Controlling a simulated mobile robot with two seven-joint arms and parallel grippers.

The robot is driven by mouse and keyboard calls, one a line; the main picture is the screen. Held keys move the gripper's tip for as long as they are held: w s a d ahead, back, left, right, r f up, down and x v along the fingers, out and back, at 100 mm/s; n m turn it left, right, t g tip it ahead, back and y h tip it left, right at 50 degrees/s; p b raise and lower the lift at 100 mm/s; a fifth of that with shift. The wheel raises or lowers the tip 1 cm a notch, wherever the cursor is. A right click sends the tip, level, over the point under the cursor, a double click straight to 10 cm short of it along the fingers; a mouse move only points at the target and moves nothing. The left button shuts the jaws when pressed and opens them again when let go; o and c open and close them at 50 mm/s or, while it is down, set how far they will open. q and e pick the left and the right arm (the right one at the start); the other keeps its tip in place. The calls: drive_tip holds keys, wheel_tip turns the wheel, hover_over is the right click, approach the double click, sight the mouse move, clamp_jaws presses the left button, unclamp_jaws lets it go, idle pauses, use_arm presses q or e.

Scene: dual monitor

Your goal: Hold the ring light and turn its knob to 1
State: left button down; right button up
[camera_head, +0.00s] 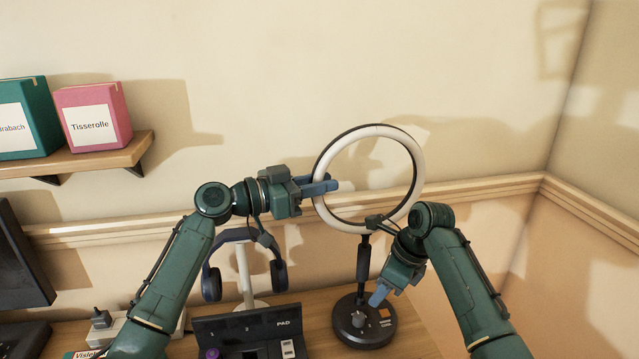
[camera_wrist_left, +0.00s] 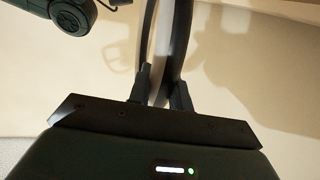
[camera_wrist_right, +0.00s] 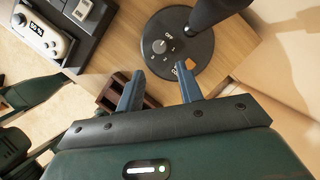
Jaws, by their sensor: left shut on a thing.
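The ring light (camera_head: 416,172) stands upright on the desk, with a white ring, a dark stem and a round black base (camera_head: 342,328). My left gripper (camera_head: 322,187) is shut on the left side of its ring; the left wrist view (camera_wrist_left: 160,92) shows the fingers on either side of the rim. The small grey knob (camera_wrist_right: 159,46) sits on the base, with an OFF mark and other marks around it. My right gripper (camera_wrist_right: 157,92) is open and empty, its fingers above the near edge of the base and apart from the knob.
Headphones (camera_head: 279,275) hang on a white stand left of the light. A dark PAD dock (camera_head: 235,325) with a white controller (camera_wrist_right: 45,38) is at the front. A dark monitor (camera_head: 18,255) stands far left. A shelf (camera_head: 110,154) holds boxes. The wall is close behind.

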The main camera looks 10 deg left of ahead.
sight(360, 316)
drive_tip(key=shift+o, duration=0.4)
drive_tip(key=shift+o, duration=0.7)
drive_tip(key=a+f+m, duration=0.1)
drive_tip(key=f+m, duration=0.2)
drive_tip(key=m, duration=0.8)
drive_tip(key=a+f+m, duration=0.1)
drive_tip(key=f+m, duration=0.2)
drive_tip(key=m, duration=0.9)
drive_tip(key=a+f+m, duration=0.1)
drive_tip(key=f+m, duration=0.2)
drive_tip(key=m, duration=0.9)
drive_tip(key=shift+w+a+f+y, duration=0.15)
drive_tip(key=shift+w+a+y, duration=0.15)
drive_tip(key=shift+w, duration=0.1)
